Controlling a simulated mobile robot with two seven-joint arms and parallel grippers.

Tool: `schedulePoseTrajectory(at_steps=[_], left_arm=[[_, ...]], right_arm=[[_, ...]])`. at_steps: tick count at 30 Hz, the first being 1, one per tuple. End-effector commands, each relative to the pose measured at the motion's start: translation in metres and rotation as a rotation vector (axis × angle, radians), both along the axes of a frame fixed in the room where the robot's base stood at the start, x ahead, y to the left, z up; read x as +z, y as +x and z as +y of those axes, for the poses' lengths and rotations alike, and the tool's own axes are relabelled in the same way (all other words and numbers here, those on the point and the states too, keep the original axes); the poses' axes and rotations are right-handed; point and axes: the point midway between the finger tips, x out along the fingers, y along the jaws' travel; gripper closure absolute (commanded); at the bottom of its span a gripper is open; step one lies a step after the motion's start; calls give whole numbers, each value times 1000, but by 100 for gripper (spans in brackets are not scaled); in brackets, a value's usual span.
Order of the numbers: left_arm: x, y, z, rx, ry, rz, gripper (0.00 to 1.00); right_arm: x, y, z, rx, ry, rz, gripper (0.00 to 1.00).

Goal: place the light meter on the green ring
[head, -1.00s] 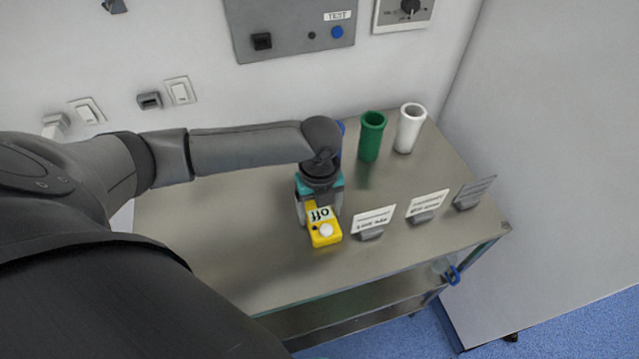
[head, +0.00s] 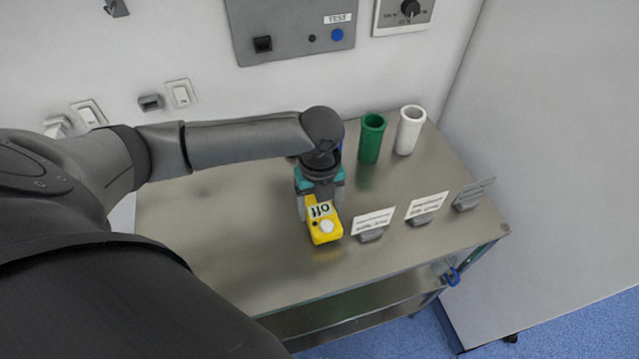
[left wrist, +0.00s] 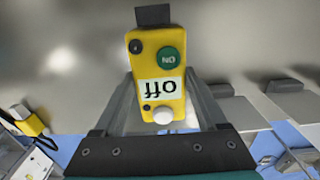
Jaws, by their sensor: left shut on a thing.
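The light meter is a yellow box with a white dome and an "off" label (head: 326,232). My left gripper (head: 321,207) is shut on it, one finger on each side, over the middle of the metal table. In the left wrist view, the meter (left wrist: 157,70) shows a round green button and a dark end piece. I cannot tell if it touches the table. No flat green ring shows; a green tube-shaped cylinder (head: 371,140) stands upright at the table's back. My right gripper is not in view.
A white cylinder (head: 409,131) stands beside the green one. A blue thing is mostly hidden behind my left arm. Several label stands (head: 427,208) line the table's right front, close to the meter. The table's left part (head: 215,240) is clear.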

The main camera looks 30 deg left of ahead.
Motion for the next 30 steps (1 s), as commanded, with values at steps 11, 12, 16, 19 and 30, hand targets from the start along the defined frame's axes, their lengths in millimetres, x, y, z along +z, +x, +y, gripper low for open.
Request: schedulePoseTrajectory(at_steps=[11,12,16,19,30], left_arm=[[106,2,0,-1,0,-9,100],[117,2,0,-1,0,-9,100],[145,2,0,0,-1,-7,100],[161,2,0,0,-1,-6,100],[177,1,0,4,-1,-3,100]], right_arm=[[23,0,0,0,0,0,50],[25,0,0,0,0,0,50],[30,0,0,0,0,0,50],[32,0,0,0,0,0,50],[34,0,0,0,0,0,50]])
